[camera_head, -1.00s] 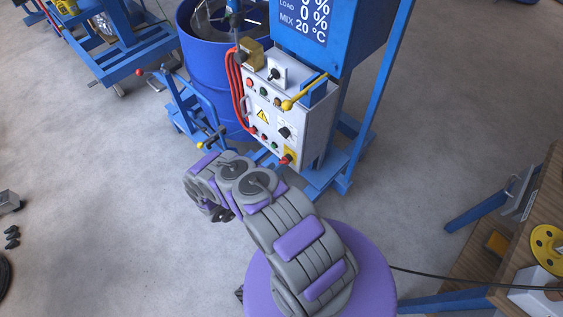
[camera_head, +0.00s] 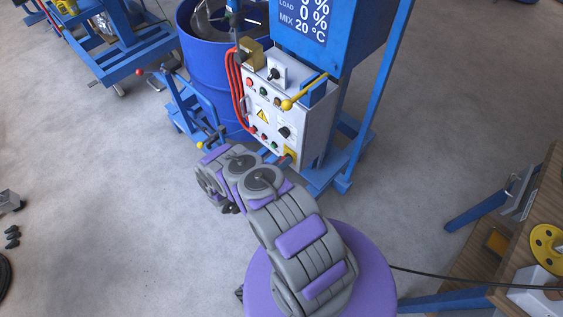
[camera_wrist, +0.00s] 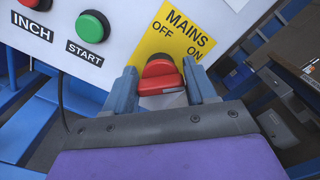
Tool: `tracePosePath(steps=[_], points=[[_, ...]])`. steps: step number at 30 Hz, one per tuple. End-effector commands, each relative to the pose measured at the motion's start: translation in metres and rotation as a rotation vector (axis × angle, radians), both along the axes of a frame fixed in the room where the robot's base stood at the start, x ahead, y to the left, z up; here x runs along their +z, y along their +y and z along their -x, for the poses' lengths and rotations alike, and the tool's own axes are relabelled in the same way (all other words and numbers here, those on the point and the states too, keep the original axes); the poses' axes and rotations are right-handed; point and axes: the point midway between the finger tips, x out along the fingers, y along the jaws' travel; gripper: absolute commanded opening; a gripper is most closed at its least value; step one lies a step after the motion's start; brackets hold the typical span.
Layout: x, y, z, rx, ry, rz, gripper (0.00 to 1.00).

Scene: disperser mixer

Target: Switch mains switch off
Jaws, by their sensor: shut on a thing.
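The mains switch (camera_wrist: 160,76) is a red rotary knob on a yellow plate (camera_wrist: 180,38) marked MAINS, with OFF on the left and ON on the right. In the wrist view my gripper (camera_wrist: 162,82) has a blue-grey finger on each side of the knob and is shut on it. In the head view the yellow plate (camera_head: 290,154) is at the lower right of the white control panel (camera_head: 298,125), and my arm partly hides the switch.
A yellow lever (camera_head: 303,92) juts from the panel above. A blue drum (camera_head: 205,75) stands behind left. A wooden bench (camera_head: 525,220) is at right. Floor around is open.

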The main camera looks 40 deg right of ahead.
Motion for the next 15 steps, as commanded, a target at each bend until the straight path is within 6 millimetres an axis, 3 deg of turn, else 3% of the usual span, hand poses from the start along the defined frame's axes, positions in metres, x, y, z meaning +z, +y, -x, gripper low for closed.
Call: tracePosePath(steps=[6,15], points=[[-0.0009,0.0008,-0.0013,0.004,-0.001,-0.002,0.26],[-0.0015,0.0013,-0.0020,0.005,0.035,-0.001,0.25]])
